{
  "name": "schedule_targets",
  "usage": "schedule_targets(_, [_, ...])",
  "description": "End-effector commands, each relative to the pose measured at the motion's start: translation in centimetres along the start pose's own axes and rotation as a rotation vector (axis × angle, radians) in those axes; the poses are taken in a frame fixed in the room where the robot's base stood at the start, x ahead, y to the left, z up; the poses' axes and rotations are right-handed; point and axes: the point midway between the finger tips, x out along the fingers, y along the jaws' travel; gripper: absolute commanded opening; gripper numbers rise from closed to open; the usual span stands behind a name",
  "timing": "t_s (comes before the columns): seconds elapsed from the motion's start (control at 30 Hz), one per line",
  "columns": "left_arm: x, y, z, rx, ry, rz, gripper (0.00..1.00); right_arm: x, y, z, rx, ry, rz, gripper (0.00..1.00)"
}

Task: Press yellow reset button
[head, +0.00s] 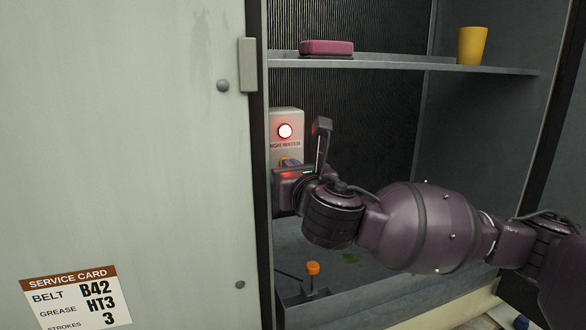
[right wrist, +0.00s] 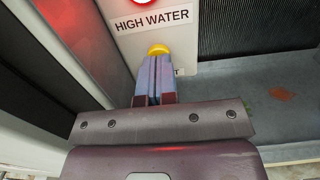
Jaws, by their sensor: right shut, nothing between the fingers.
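The yellow reset button (right wrist: 158,49) is a round yellow cap on a pale box (head: 288,118), below the "HIGH WATER" label (right wrist: 152,20). My right gripper (right wrist: 157,60) is shut and empty. In the right wrist view its fingertips overlap the lower part of the button; whether they touch or press it I cannot tell. In the head view the right gripper (head: 289,162) is at the front of the box, and it hides most of the button. A red lamp (head: 285,131) glows above the label. My left gripper is not in view.
A grey door (head: 130,130) with a service card (head: 76,298) stands left of the box. A shelf (head: 400,63) above holds a purple case (head: 326,47) and a yellow cup (head: 472,45). An orange-topped lever (head: 313,268) stands below my right arm.

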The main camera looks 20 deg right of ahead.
Motion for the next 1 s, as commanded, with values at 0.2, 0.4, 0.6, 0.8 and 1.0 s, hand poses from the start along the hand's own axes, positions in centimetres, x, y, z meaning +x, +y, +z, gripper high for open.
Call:
schedule_targets(0.2, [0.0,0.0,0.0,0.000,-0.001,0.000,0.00,-0.3,0.2,0.0,0.000,0.000,0.000,0.00])
schedule_targets(0.4, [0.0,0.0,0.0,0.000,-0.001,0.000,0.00,-0.3,0.2,0.0,-0.001,0.000,-0.001,0.00])
schedule_targets(0.6, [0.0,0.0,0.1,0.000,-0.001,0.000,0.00,0.1,0.2,0.0,-0.001,0.000,-0.002,0.00])
schedule_targets(0.8, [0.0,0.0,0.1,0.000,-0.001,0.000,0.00,1.7,0.1,0.0,-0.001,-0.001,-0.003,0.00])
schedule_targets(1.0, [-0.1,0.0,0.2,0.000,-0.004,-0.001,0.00,1.8,0.1,0.1,-0.001,-0.004,-0.005,0.00])
